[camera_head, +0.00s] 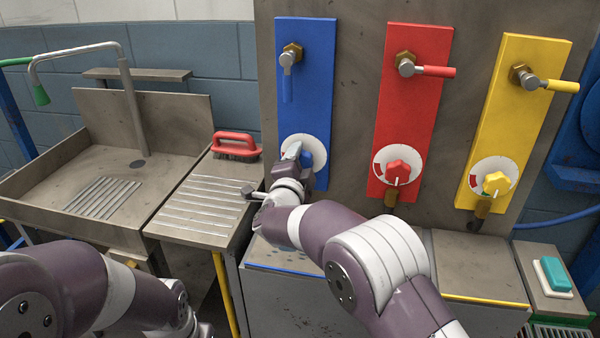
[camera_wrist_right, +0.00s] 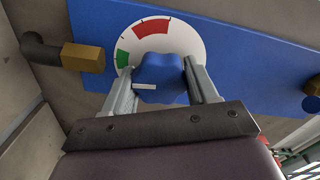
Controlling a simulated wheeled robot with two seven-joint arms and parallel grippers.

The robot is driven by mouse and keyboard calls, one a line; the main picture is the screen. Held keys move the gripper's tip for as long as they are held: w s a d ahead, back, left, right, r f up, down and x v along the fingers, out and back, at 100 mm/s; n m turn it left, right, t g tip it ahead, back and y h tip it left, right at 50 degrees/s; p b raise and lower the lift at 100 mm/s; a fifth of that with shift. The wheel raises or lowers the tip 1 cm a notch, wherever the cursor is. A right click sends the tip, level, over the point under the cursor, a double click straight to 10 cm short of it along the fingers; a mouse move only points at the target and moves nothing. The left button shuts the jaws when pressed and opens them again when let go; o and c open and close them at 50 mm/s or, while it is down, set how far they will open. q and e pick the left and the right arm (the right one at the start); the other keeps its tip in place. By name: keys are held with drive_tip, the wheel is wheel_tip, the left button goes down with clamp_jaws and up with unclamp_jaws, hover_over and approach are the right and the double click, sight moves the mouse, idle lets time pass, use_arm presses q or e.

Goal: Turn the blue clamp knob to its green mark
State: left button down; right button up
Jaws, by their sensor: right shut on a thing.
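The blue clamp knob (camera_wrist_right: 165,72) sits on a white round dial (camera_wrist_right: 182,38) on the blue panel (camera_head: 304,100). The head view shows only part of the knob (camera_head: 307,160). My right gripper (camera_wrist_right: 163,80) is shut on the knob, one finger on each side. A short white pointer line (camera_wrist_right: 146,86) shows on the knob's lower left in the wrist view. The dial's green mark (camera_wrist_right: 122,58) lies above and left of this line, apart from it. A red mark (camera_wrist_right: 152,26) is at the dial's top.
Red (camera_head: 412,105) and yellow (camera_head: 515,110) panels with their own knobs and levers stand to the right. A blue lever (camera_head: 287,85) hangs above the dial. A red brush (camera_head: 235,143) lies on the drainboard (camera_head: 203,200) beside the sink. A pipe end (camera_wrist_right: 80,57) juts out near the dial.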

drive_tip(key=shift+m+b, duration=0.45)
drive_tip(key=shift+m, duration=0.05)
drive_tip(key=o, duration=1)
drive_tip(key=shift+o, duration=0.2)
drive_tip(key=shift+s, duration=0.1)
drive_tip(key=v, duration=1.2)
drive_tip(key=shift+s, duration=0.3)
